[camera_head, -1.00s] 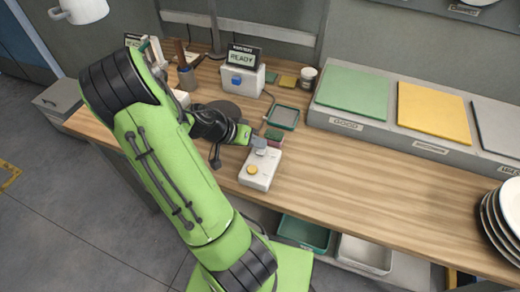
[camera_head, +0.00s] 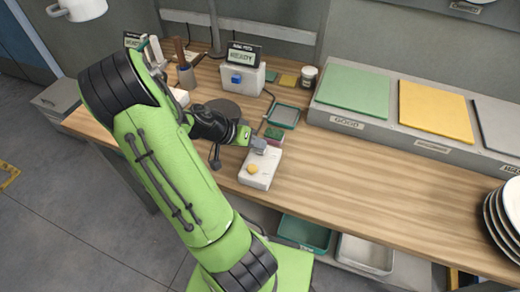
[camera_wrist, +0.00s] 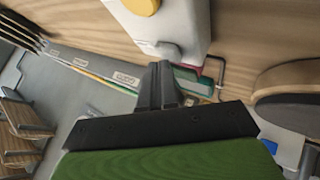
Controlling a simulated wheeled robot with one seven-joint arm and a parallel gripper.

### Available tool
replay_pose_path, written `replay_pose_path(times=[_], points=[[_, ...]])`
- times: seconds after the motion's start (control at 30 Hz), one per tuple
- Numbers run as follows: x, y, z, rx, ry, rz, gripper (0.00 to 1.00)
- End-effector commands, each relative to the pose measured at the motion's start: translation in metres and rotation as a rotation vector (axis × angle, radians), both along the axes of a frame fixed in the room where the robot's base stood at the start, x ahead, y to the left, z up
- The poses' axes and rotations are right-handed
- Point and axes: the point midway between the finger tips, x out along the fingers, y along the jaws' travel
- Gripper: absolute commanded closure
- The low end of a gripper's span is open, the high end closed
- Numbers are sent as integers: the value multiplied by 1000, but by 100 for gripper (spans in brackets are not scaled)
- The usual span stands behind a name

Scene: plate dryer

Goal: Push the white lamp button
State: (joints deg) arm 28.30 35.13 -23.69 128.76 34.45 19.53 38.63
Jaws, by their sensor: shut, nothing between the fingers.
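A white box (camera_head: 256,178) stands on the wooden workbench, with a round yellow button (camera_head: 253,169) on its near part. My gripper (camera_head: 258,147) is over the far end of this box, its fingers shut and empty. In the wrist view the shut fingers (camera_wrist: 160,72) point at the end of the white box (camera_wrist: 180,18), very close to a small pale raised part (camera_wrist: 165,48). I cannot tell whether they touch it. The yellow button (camera_wrist: 142,5) is at the top edge there. The fingers hide part of the box's far end.
A small device with a blue button (camera_head: 236,79) and a display stands behind. A green tray (camera_head: 284,116) is right of my gripper. Green (camera_head: 352,92) and yellow (camera_head: 434,108) pads lie on the grey shelf. Plates (camera_head: 506,215) stand at the right.

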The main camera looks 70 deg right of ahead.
Motion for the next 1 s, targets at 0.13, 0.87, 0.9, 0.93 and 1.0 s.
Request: replay_pose_path(times=[0.13, 0.87, 0.9, 0.93, 1.0], points=[[0, 0, 1, 0, 0, 0, 100], [0, 0, 8, -1, 0, -1, 100], [0, 0, 10, -1, 0, -1, 100], [0, 0, 11, -1, 0, -1, 100], [0, 0, 11, 0, 1, -1, 100]])
